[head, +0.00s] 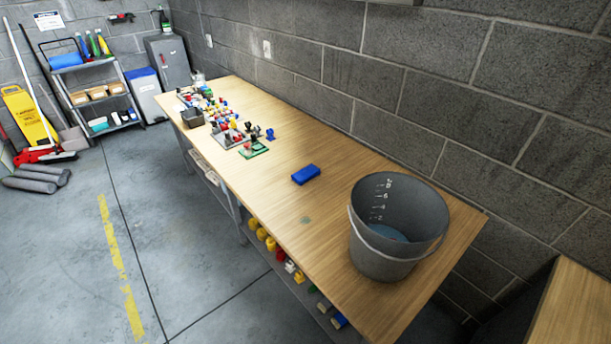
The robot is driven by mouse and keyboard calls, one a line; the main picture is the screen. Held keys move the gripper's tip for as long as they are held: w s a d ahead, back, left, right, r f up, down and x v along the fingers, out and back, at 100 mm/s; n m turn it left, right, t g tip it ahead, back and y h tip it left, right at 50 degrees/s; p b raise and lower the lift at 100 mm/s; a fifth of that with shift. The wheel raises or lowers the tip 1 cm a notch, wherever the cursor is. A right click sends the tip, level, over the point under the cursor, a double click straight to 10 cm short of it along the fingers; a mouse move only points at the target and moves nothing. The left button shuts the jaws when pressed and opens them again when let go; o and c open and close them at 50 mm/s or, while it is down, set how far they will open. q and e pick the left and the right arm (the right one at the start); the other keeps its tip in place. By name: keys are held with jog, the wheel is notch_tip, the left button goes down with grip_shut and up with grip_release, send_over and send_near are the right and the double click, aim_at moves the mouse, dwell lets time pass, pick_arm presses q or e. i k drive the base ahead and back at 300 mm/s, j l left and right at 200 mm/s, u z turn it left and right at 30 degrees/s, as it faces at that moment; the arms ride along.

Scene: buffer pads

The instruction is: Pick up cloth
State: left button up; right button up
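A small folded blue cloth (306,174) lies flat on the wooden workbench (340,215), near the middle of its width. It is left of a grey metal bucket (385,262) that stands at the bench's near right end. The bucket has white level marks inside and bluish water at the bottom. Another blue folded item (66,61), maybe cloth, lies on top of the grey cart at the far left. Neither of my grippers shows in the head view.
Small coloured parts (238,135) crowd the far half of the bench, with a dark bin (192,117) at its left edge. A block wall (400,80) runs behind. A wooden surface (575,310) stands at lower right.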

aim_at(307, 174)
jog(key=z, duration=0.3)
jog(key=i+j+z, duration=0.15)
jog(key=j+z, duration=0.25)
jog(key=i+j+z, duration=0.1)
jog(key=j+z, duration=0.65)
jog(key=i+j, duration=0.05)
